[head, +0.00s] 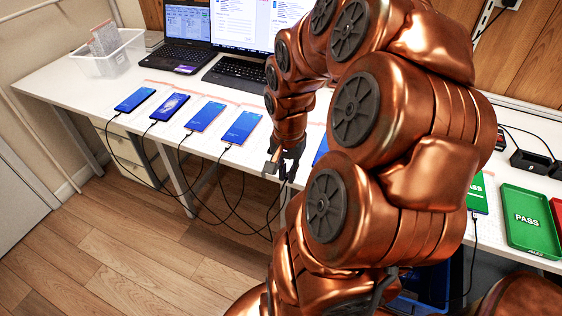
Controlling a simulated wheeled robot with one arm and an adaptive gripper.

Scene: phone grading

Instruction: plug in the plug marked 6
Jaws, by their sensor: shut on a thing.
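My gripper (286,163) is at the front edge of the white table (200,148), right of the fourth phone from the left. It is small in the view and partly behind my arm. Its dark fingers are shut on what looks like a cable plug, with a black cable (285,187) hanging just below. The plug itself is mostly hidden and no number can be read. Several phones with blue screens lie along the front edge, such as this phone (241,127), with black cables at their near ends. Another blue phone (321,150) is mostly hidden by my arm.
Two laptops, one of them this laptop (187,38), stand at the back. A clear bin (108,62) is at the back left. At the right are a green-screened phone (477,193), a green PASS tray (530,219) and black blocks (530,161). Cables loop below the table edge.

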